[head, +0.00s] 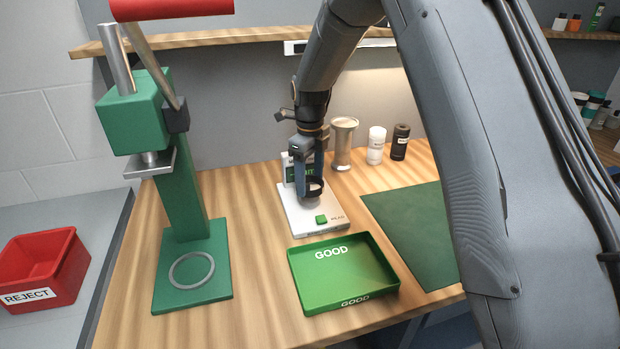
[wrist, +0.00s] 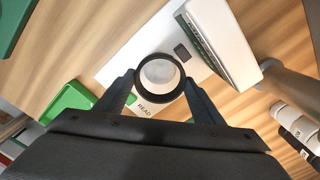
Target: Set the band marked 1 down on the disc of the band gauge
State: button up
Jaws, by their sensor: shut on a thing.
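My gripper (head: 310,184) is shut on a dark band (head: 316,188), gripping it from two sides. In the wrist view the band (wrist: 160,100) is a black ring between the fingertips, with its opening facing the camera. The number on the band cannot be read. The band gauge (head: 306,218) is a white base with a green button and an upright display, partly hidden by my gripper. A pale round surface, seemingly the disc (wrist: 160,73), shows through the band's opening. The band is over the gauge; whether it touches the disc I cannot tell.
A green GOOD tray (head: 327,306) stands in front of the gauge. A green press (head: 184,190) with a grey ring on its base is at left. A red REJECT bin (head: 42,270) is far left. A metal cup (head: 343,143) and two small bottles stand behind; a green mat (head: 412,225) lies right.

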jog(key=shift+f+b, duration=0.7)
jog(key=shift+f, duration=1.35)
jog(key=o, duration=1.1)
jog(key=shift+o, duration=0.2)
notch_tip(320, 180, up, 8)
jog(key=b, duration=0.2)
jog(key=shift+f, duration=0.1)
